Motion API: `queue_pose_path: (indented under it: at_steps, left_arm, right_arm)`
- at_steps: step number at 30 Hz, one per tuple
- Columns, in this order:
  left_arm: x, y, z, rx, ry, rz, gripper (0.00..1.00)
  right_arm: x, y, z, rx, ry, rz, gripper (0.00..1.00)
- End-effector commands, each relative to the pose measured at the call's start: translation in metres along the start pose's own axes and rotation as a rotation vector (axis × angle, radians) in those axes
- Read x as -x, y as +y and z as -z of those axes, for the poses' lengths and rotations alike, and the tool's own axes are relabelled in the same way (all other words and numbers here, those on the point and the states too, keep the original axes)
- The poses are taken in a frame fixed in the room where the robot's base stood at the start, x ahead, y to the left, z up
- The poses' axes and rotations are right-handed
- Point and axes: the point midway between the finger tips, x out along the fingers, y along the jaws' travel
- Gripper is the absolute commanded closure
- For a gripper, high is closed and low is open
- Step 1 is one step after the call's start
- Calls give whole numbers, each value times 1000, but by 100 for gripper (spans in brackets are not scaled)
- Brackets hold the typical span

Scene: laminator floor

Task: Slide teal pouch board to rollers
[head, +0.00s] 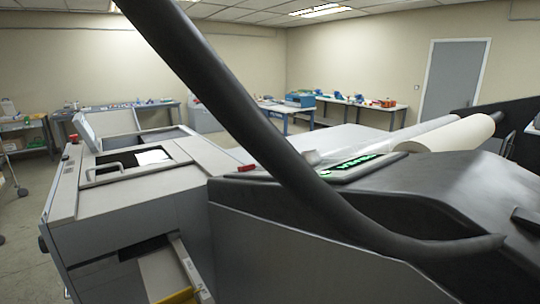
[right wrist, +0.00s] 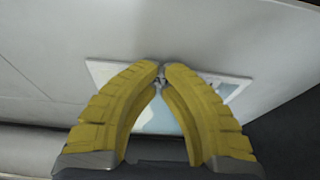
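In the right wrist view a flat board (right wrist: 150,122) with a white rim and a pale blue-teal face lies on a light grey surface. It is partly hidden behind my right gripper (right wrist: 163,69). The yellow fingers arch over the board and their tips almost meet near its far edge. A small dark detail shows just below the tips; I cannot tell whether it is held. The board cannot be made out in the head view.
A grey machine (head: 130,215) with an open lid stands at left, with a narrow tray (head: 165,272) below. A black-topped machine (head: 420,190) with a green-lit panel (head: 350,164) and a pale roll (head: 450,135) stands at right. A long dark bar crosses the head view. Benches line the walls.

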Motion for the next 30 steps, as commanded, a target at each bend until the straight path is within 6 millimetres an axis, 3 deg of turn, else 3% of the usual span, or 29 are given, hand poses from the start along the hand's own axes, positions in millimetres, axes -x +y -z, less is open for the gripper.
queue_pose_path:
  at_steps: [30]
  left_arm:
    - [0,0,0,0,0,0,44]
  right_arm:
    - [-6,0,18,0,0,1,100]
